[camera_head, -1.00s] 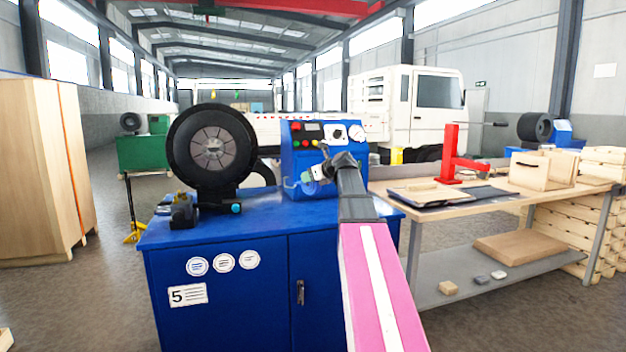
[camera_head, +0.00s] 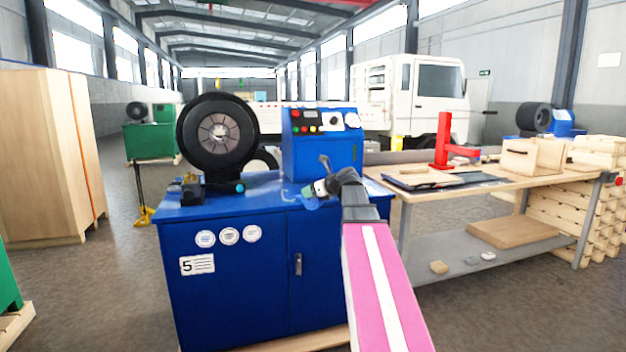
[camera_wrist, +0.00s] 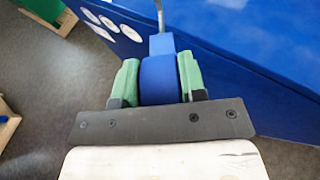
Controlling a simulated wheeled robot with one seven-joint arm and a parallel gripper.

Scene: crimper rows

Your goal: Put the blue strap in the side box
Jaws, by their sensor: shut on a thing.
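My gripper (camera_wrist: 158,62) is shut on the blue strap (camera_wrist: 158,85), which sits between the two green finger pads in the wrist view. The strap is a blue block-like piece there, with a lighter blue upper end and a thin grey rod beyond it. In the head view my gripper (camera_head: 308,191) is in front of the blue machine cabinet, near its top edge, with a bit of blue beside the fingers. A wooden box (camera_head: 519,162) stands on the workbench at the right; I cannot tell whether it is the side box.
The blue cabinet (camera_head: 245,285) carries a large black wheel-like head (camera_head: 190,135) and a control panel (camera_head: 320,150). The workbench (camera_head: 400,185) at right holds a red stand (camera_head: 443,145) and a dark tray. A wooden cabinet (camera_head: 45,160) stands left. Floor between them is open.

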